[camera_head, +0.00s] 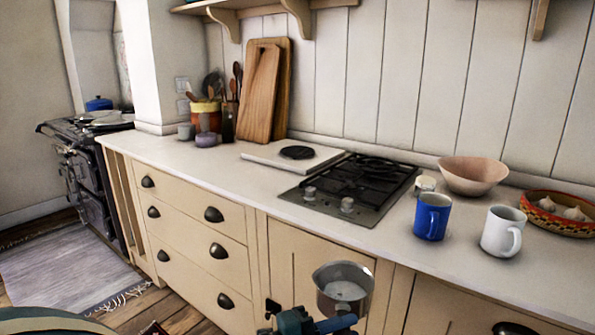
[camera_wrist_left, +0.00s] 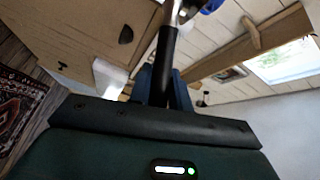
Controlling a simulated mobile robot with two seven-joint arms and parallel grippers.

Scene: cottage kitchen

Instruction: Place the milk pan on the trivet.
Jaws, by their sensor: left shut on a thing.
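The milk pan (camera_head: 343,285) is a small metal pan with a dark handle. It hangs upright in front of the lower cabinet doors, below the counter's front edge. My left gripper (camera_head: 308,322) is shut on its handle at the bottom of the head view. In the left wrist view the black handle (camera_wrist_left: 167,62) runs up from between the blue fingers (camera_wrist_left: 160,85). What looks like the trivet (camera_head: 297,152) is a dark round piece on a pale slab at the back of the counter, left of the hob, with nothing on it. My right gripper is not in view.
A black hob (camera_head: 355,186) lies right of the pale slab (camera_head: 270,158). A blue mug (camera_head: 432,216), a white mug (camera_head: 503,231), a pink bowl (camera_head: 472,175) and a patterned bowl (camera_head: 560,222) stand further right. Cutting boards (camera_head: 262,92) lean behind. The counter's left front is clear.

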